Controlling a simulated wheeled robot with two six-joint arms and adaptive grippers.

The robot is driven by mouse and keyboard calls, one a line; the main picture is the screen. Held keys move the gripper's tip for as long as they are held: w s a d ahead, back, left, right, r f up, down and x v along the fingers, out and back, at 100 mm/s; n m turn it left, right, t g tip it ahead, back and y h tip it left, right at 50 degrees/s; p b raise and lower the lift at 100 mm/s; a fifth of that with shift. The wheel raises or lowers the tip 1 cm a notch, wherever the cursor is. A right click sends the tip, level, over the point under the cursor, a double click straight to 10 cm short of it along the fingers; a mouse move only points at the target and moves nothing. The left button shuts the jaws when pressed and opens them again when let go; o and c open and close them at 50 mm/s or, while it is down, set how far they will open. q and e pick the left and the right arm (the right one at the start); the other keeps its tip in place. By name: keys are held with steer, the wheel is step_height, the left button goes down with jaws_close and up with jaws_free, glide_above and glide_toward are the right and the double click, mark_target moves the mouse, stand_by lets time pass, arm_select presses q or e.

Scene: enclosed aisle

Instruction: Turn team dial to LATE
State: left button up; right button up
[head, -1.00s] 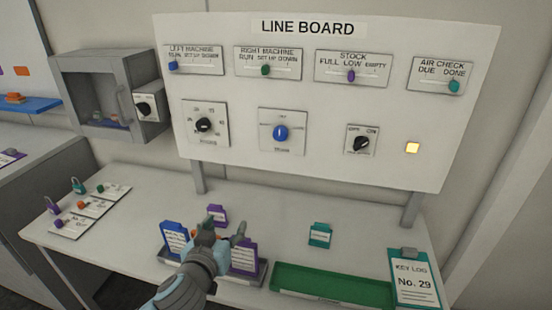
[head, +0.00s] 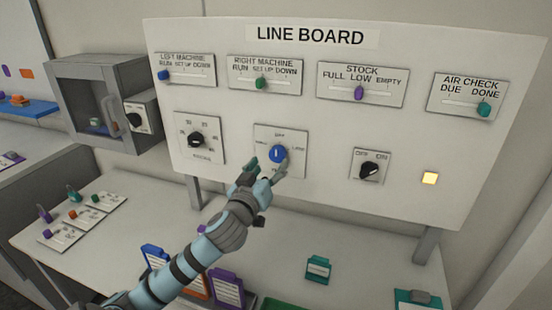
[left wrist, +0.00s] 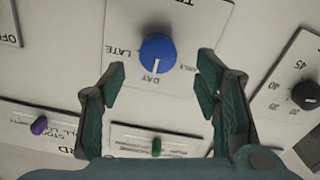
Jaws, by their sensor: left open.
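The team dial is a blue round knob (head: 277,155) on a white plate in the lower row of the line board. In the left wrist view the knob (left wrist: 157,53) appears upside down, with its white mark toward DAY. LATE is on the right of the plate in the head view and on the left in the wrist view. My left gripper (head: 266,165) is open in front of the plate, just below the knob in the head view. In the wrist view its fingertips (left wrist: 160,82) are spread beside the DAY side, apart from the knob. My right gripper is not in view.
A black knob (head: 197,139) is left of the dial, and a black OFF/ON switch (head: 369,171) is right of it. Sliders such as the green one (head: 261,83) sit above. Cards and holders stand on the table (head: 370,250) below.

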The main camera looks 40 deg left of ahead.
mark_target(276, 158)
arm_select(q)
steer(key=x, duration=0.5)
steer(key=shift+w+d+f, duration=0.1)
steer(key=shift+w+f, duration=0.05)
steer(key=shift+w, duration=0.2)
steer(key=shift+s, duration=0.1)
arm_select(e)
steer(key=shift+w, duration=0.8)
arm_select(q)
steer(key=shift+c, duration=0.3)
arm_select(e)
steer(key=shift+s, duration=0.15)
arm_select(q)
steer(key=c, duration=1.1)
